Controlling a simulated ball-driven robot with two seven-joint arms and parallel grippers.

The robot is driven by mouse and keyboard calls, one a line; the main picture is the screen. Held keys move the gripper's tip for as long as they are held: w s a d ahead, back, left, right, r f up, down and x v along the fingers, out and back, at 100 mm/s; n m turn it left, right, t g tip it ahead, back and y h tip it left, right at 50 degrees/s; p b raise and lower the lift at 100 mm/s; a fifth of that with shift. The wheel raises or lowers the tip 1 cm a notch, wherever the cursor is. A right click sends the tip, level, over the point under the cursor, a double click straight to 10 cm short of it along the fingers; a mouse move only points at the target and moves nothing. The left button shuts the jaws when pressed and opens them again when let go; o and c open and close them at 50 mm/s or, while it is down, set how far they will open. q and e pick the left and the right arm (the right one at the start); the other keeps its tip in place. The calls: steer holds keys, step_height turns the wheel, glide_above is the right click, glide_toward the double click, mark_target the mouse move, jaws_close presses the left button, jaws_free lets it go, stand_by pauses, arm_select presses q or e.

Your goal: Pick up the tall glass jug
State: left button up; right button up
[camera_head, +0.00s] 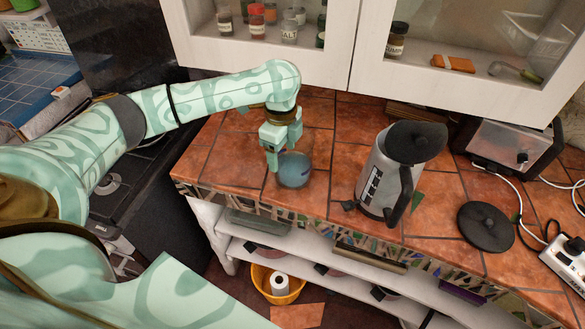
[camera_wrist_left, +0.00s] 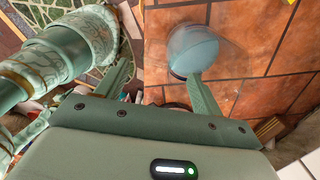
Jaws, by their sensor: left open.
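A clear glass vessel with a bluish lower part, which looks like the glass jug (camera_head: 294,171), stands on the tiled counter near its front left edge. It also shows in the left wrist view (camera_wrist_left: 194,53), its clear wall faint against the tiles. My left gripper (camera_head: 281,150) is open and empty, right at the jug in the head view and partly in front of it. In the left wrist view the jug lies beyond the tip of the right-hand finger, not centred between the fingers (camera_wrist_left: 160,78). Whether they touch I cannot tell. My right gripper is not in view.
A steel kettle with a black handle (camera_head: 378,180) stands to the right of the jug. A black round lid (camera_head: 485,226), a toaster (camera_head: 514,146) and a white power strip (camera_head: 567,262) lie further right. Cabinets (camera_head: 262,50) hang above; a stove is at left.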

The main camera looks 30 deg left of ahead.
mark_target(281, 162)
arm_select(q)
steer(key=shift+f, duration=0.45)
steer(key=f, duration=0.1)
steer(key=f+b, duration=0.1)
steer(key=f, duration=0.1)
steer(key=f+b, duration=0.1)
steer(key=f, duration=0.1)
steer(key=shift+s+a+f, duration=0.1)
steer(key=shift+s+f, duration=0.1)
steer(key=shift+s, duration=0.1)
steer(key=shift+r, duration=0.1)
steer(key=shift+c, duration=0.6)
steer(key=shift+r, duration=0.1)
jaws_close()
